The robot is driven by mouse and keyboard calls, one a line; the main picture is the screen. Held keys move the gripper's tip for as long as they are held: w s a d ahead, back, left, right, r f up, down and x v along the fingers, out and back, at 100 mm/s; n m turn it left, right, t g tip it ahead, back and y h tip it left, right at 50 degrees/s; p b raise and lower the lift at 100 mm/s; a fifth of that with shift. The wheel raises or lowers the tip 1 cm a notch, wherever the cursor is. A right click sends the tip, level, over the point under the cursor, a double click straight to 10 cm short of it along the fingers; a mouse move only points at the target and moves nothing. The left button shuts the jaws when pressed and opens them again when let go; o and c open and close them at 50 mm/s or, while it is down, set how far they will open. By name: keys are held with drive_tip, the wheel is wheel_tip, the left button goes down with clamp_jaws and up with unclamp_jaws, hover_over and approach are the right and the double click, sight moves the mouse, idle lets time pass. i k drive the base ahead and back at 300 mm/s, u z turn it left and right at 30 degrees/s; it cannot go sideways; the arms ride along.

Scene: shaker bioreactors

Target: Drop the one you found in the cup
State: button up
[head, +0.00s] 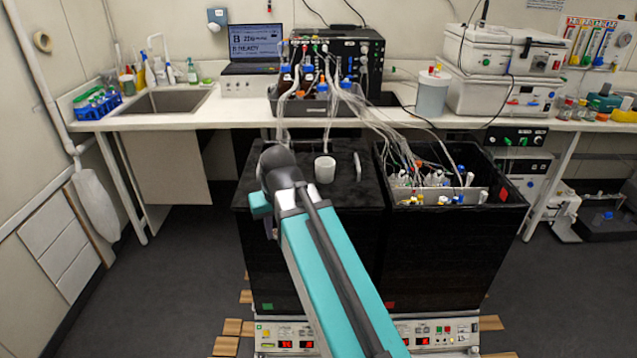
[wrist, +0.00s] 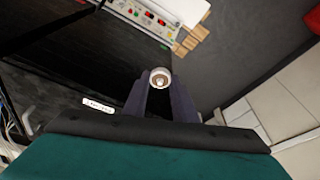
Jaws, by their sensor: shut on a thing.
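A small white cup (head: 324,169) stands upright on the black lid of the left shaker box (head: 345,195) in the head view. In the wrist view my gripper (wrist: 160,88) is shut on a small round thing (wrist: 159,77) with a pale rim and a brownish middle, seen end-on at the fingertips. It looks like a vial or cap, but I cannot tell which. In the head view my arm reaches up to the left of the cup and hides my fingers and the held thing. The cup is not recognisable in the wrist view.
A white label (wrist: 98,105) lies on a black surface in the wrist view. A handle (head: 357,167) stands right of the cup. The right box (head: 455,245) is open and full of bottles and tubing. The bench (head: 200,120) runs behind.

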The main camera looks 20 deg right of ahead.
sight(324, 180)
drive_tip(key=k, duration=0.55)
drive_tip(key=i, duration=1.4)
drive_tip(key=u, duration=0.6)
